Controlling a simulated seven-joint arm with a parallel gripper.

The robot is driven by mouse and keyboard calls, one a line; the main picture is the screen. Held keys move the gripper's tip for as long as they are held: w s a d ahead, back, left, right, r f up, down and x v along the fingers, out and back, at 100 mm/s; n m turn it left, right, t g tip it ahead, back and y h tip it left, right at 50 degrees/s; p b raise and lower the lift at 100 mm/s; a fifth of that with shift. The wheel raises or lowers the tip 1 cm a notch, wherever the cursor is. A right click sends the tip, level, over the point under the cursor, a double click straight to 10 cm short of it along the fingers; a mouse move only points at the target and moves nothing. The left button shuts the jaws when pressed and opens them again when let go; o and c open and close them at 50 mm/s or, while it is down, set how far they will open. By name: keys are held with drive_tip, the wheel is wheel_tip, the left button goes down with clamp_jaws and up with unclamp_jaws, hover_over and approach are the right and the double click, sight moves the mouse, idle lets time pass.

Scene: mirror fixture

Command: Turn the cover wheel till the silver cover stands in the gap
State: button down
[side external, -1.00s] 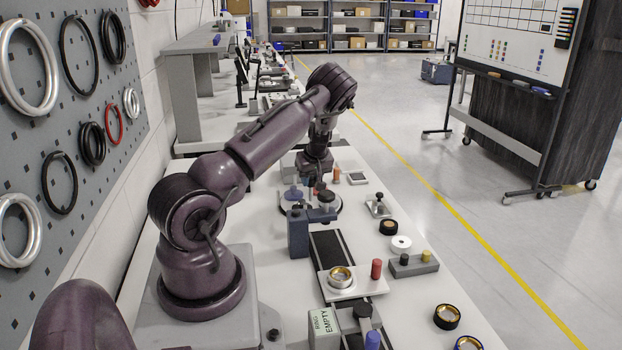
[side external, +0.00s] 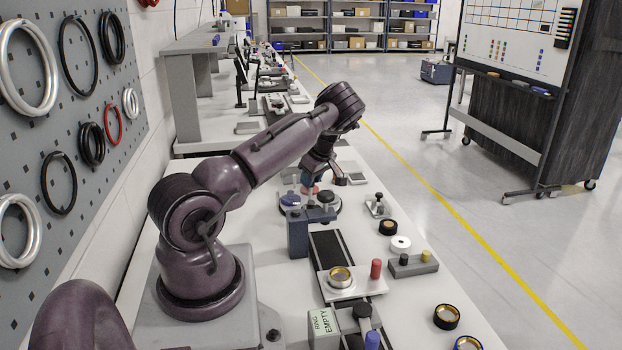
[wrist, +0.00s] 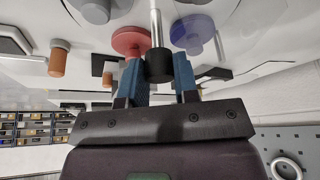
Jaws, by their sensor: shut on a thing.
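My gripper (wrist: 157,85) shows blue fingers in the wrist view, shut on a black knob (wrist: 159,67) on a silver post (wrist: 156,22). A red disc (wrist: 131,40) is beside the knob, and a blue-purple disc (wrist: 193,30) is on its other side. In the side view my gripper (side external: 307,183) is tilted over the round fixture on the bench, where the blue disc (side external: 290,200) and a black-topped part (side external: 326,197) show. The arm and fixture parts partly hide the hold there. I cannot clearly make out the silver cover or the gap.
A dark blue block (side external: 298,235) stands in front of the fixture, by a black track (side external: 328,250). A white plate with a brass ring (side external: 340,278), a red peg (side external: 376,269) and a grey block (side external: 413,266) are nearer.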

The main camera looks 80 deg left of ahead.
drive_tip(key=shift+n+h, duration=0.3)
drive_tip(key=shift+n, duration=0.4)
drive_tip(key=c, duration=0.9)
unclamp_jaws()
drive_tip(key=shift+o, duration=0.2)
drive_tip(key=shift+r, duration=0.1)
drive_tip(key=v, duration=1.2)
drive_tip(key=shift+w+d+r, duration=0.15)
drive_tip(key=shift+w+r, duration=0.15)
